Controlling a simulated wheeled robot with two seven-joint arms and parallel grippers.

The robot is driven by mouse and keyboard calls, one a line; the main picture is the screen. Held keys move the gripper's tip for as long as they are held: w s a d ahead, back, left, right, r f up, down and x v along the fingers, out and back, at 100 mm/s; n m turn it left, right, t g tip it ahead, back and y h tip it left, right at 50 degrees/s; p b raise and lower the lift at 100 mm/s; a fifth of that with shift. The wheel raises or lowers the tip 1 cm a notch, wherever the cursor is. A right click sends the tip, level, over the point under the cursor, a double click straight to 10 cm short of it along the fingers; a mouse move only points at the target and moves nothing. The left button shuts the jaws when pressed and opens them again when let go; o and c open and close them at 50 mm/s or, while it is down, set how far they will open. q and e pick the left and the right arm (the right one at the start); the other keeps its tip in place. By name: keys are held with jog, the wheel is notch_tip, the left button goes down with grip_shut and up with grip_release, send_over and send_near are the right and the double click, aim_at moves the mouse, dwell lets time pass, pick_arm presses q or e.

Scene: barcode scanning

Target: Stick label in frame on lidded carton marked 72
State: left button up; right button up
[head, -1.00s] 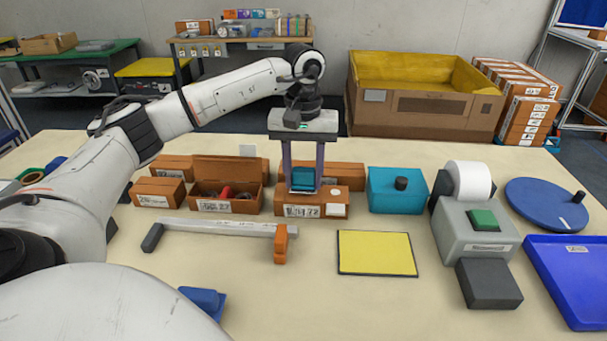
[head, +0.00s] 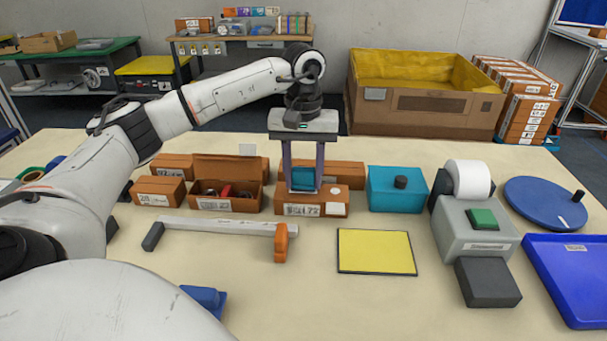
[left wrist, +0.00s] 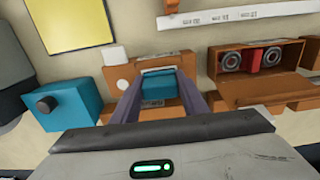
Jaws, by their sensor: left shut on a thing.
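My left gripper (head: 303,188) points down and is shut on a teal block (head: 302,178) over the top of an orange lidded carton. This carton (head: 281,197) has a printed front label that appears to read 72. A white patch (head: 335,209) shows on its front face, right of the print. In the left wrist view the teal block (left wrist: 158,88) sits between the fingers, with a pale frame edge (left wrist: 157,70) beside it on the carton top. I cannot tell whether the block touches the carton. My right gripper is not in view.
An open carton (head: 226,204) with items stands left of it, and a teal box with a black knob (head: 396,195) right. A grey label printer (head: 475,232), yellow mat (head: 376,252), blue tray (head: 575,285) and long pale bar (head: 225,226) lie around. Bare table shows in front.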

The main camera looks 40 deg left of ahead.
aim_at(304, 170)
pick_arm(q)
jog(key=shift+f+b, duration=0.35)
jog(key=shift+f, duration=0.35)
dwell(0.6)
jog(key=shift+r, duration=0.1)
notch_tip(304, 170, up, 5)
jog(key=p, duration=0.4)
jog(key=shift+r, duration=0.95)
jog(key=shift+f, duration=0.15)
jog(key=shift+f, duration=2.7)
jog(key=shift+f+b, duration=0.35)
jog(key=shift+f, duration=0.4)
